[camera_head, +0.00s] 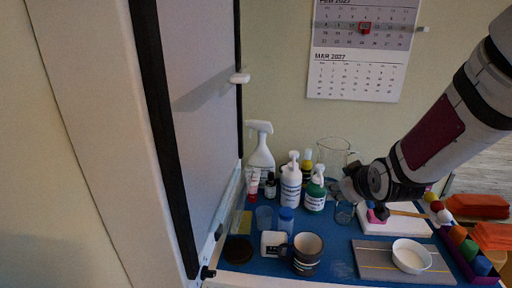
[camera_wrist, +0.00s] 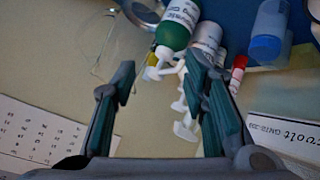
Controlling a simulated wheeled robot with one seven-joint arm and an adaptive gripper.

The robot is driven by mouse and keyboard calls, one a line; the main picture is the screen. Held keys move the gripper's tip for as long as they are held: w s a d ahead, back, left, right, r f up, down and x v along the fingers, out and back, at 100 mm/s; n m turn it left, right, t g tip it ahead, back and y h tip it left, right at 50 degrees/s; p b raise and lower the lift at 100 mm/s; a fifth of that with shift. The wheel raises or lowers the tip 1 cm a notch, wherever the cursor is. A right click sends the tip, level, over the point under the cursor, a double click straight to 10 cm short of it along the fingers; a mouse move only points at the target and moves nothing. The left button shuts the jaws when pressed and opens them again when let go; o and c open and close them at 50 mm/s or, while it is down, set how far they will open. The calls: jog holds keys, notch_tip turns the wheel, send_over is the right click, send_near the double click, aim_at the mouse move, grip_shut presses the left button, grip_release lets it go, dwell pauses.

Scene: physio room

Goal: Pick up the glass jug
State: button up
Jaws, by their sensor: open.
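The clear glass jug (camera_head: 333,150) stands at the back of the blue counter top, near the wall, in the head view. My gripper (camera_head: 344,190) is in front of its lower part and hides some of it. I cannot tell whether they touch. In the wrist view a faint clear outline that looks like the jug (camera_wrist: 112,45) lies beyond the left finger. My gripper (camera_wrist: 162,70) shows two fingers apart there, with nothing held between them.
A green pump bottle (camera_head: 315,194), a white pump bottle (camera_head: 290,188) and a spray bottle (camera_head: 261,158) stand left of the jug. A small clear glass (camera_head: 344,213) is below my gripper. A white bowl (camera_head: 411,256) sits on a grey board (camera_head: 375,262) in front.

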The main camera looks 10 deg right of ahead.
jog(key=w+d+f+t+b, duration=0.1)
jog(key=w+d+f, duration=0.1)
jog(key=w+d+f+t+b, duration=0.2)
jog(key=w+d+f, duration=0.1)
jog(key=shift+w+f, duration=0.2)
jog(key=shift+w, duration=0.05)
jog(key=w+d+m+t+b, duration=0.1)
jog(key=d+m+t+b, duration=0.1)
jog(key=d+t, duration=0.15)
jog(key=m+h, duration=0.1)
jog(key=h, duration=0.2)
send_near(362, 161)
jog(key=shift+t, duration=0.45)
jog(key=x, duration=0.3)
jog(key=b+x, duration=0.1)
jog(key=x, duration=0.1)
jog(key=shift+w+f+b, duration=0.25)
jog(key=shift+w+b, duration=0.05)
jog(key=shift+w, duration=0.15)
jog(key=shift+b+x, duration=0.4)
jog(key=shift+x, duration=2.2)
jog(key=shift+s+d+f, duration=0.1)
jog(key=shift+d, duration=0.1)
grip_shut()
